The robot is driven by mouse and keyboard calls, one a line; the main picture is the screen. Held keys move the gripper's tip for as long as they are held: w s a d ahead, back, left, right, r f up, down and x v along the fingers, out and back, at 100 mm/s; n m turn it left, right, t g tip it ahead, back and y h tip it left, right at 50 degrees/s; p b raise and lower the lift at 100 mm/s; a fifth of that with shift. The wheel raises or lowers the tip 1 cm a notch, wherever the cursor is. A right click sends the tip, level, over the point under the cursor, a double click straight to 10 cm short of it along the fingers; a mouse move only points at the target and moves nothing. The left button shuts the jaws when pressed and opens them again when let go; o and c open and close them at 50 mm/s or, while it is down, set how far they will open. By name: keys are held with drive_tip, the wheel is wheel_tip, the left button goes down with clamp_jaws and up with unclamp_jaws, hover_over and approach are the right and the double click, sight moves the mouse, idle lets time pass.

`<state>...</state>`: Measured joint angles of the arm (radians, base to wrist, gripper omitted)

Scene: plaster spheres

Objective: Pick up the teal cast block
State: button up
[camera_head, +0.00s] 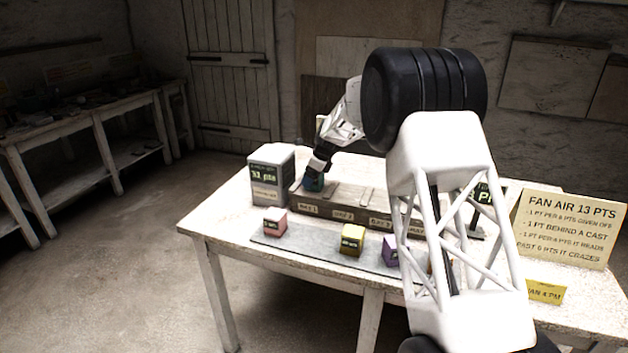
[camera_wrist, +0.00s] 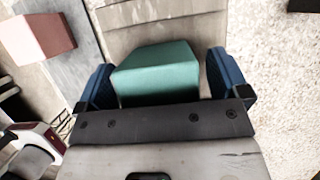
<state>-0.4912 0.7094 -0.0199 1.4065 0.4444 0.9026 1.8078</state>
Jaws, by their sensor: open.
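The teal cast block (camera_wrist: 158,76) sits in the left bay of a low wooden rack. In the head view the teal block (camera_head: 313,184) is mostly covered by my gripper (camera_head: 316,178). In the wrist view my gripper (camera_wrist: 160,88) is open, with one blue finger on each side of the block. A small gap shows at the right finger, and the left finger is very close to the block's side. I cannot tell whether that finger touches it.
A pink block (camera_head: 275,221), a yellow block (camera_head: 352,240) and a purple block (camera_head: 391,250) stand on a grey strip (camera_head: 300,247) in front of the rack (camera_head: 329,215). A grey box with a display (camera_head: 271,176) stands left of the rack. A sign (camera_head: 569,228) stands at the right.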

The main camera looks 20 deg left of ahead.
idle(0.5)
drive_tip(key=c, duration=1.3)
drive_tip(key=shift+r, duration=0.1)
drive_tip(key=shift+r, duration=1.55)
drive_tip(key=shift+s+d+r, duration=0.1)
drive_tip(key=shift+s+r, duration=0.05)
drive_tip(key=shift+s, duration=0.05)
drive_tip(key=s+d, duration=0.2)
drive_tip(key=s, duration=0.2)
drive_tip(key=s+d+r, duration=0.1)
drive_tip(key=s+d, duration=0.2)
drive_tip(key=s, duration=0.2)
drive_tip(key=s+d, duration=0.3)
drive_tip(key=s, duration=0.1)
drive_tip(key=shift+s+r, duration=0.15)
drive_tip(key=shift+s, duration=0.05)
